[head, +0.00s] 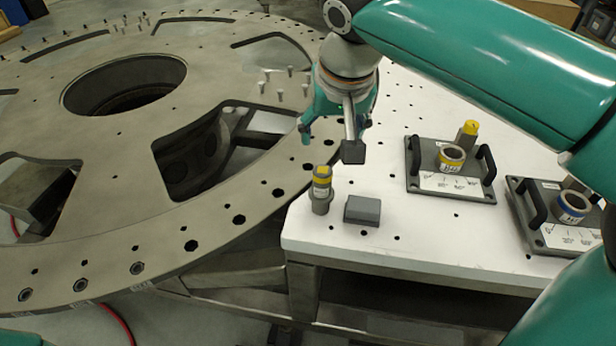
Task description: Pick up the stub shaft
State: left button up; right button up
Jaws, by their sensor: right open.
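A short grey stub shaft (321,190) with a yellow band and top stands upright near the front left corner of the white table. My right gripper (330,142) hangs above and slightly behind it, pointing down. Its fingers are apart with nothing between them, and it does not touch the shaft. A second grey cylinder with a yellow top (468,132) stands on a dark plate further right. My left gripper is out of view.
A grey block (362,210) lies just right of the stub shaft. The white table (430,235) carries two dark handled plates, one with a yellow-marked ring (452,158), one with a blue-marked ring (571,207). The large turret plate (110,200) fills the left.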

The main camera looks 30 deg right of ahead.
send_near(323, 171)
jog(key=x, duration=0.5)
jog(key=shift+w+d, duration=0.1)
jog(key=shift+w, duration=0.1)
jog(key=shift+s+p+x, duration=0.15)
jog(key=shift+p+x, duration=0.15)
jog(key=shift+x, duration=1.3)
jog(key=shift+s+p+x, duration=0.1)
jog(key=shift+p+x, duration=0.15)
jog(key=shift+x, duration=1.4)
jog(key=shift+f, duration=0.1)
grip_shut()
